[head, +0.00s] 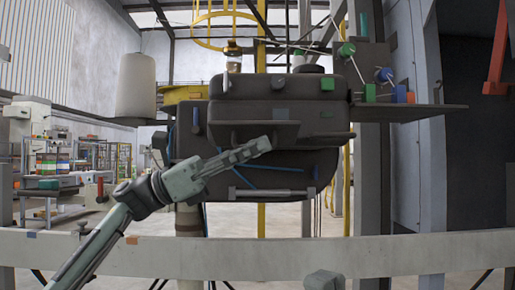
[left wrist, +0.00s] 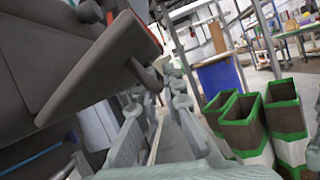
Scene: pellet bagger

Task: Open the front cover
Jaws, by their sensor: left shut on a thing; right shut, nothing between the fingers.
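The dark grey pellet bagger stands in the middle of the head view, and I take its dark front panel with a jutting ledge (head: 285,130) as the front cover. A dark horizontal bar (head: 335,137) shows at its right. My left gripper (head: 262,147) reaches in from the lower left and is shut at the ledge's underside. In the left wrist view the dark plate (left wrist: 105,65) lies close to the fingers (left wrist: 158,90); the exact contact is hidden. A grey part, seemingly my right gripper (head: 324,281), shows at the bottom edge, mostly cut off.
A pale horizontal beam (head: 225,255) crosses low in front of the bagger. A dark shelf (head: 410,112) with coloured knobs juts out at the right. A light bar (head: 265,192) sits below the ledge. Green-rimmed bins (left wrist: 290,115) stand right in the wrist view.

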